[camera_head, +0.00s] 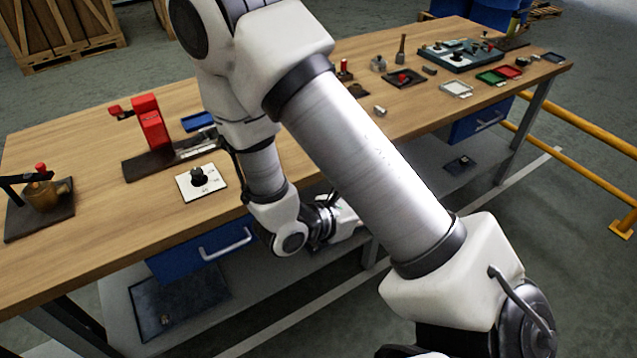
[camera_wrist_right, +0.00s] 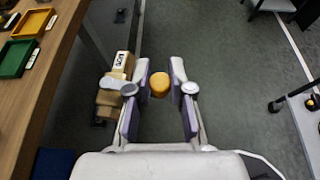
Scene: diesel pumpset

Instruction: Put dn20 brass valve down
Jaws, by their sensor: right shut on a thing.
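My right gripper (camera_wrist_right: 161,76) is shut on a rounded yellow-brass thing (camera_wrist_right: 159,86), which I take for the dn20 brass valve. It sits between the two finger pads, seen end-on, over grey floor and right of the table edge in the right wrist view. In the head view my right arm reaches across the middle and back down, and the right gripper (camera_head: 344,212) is low at the table's front edge. The valve is hidden behind the arm there. My left gripper is in neither view.
The wooden workbench (camera_head: 95,235) has a white plate with a black knob (camera_head: 198,180), a red stand (camera_head: 150,122) and a brass item in a dark fixture (camera_head: 43,195). Green (camera_head: 490,77) and red (camera_head: 509,72) trays lie at the right. A yellow rail (camera_head: 585,130) stands beyond.

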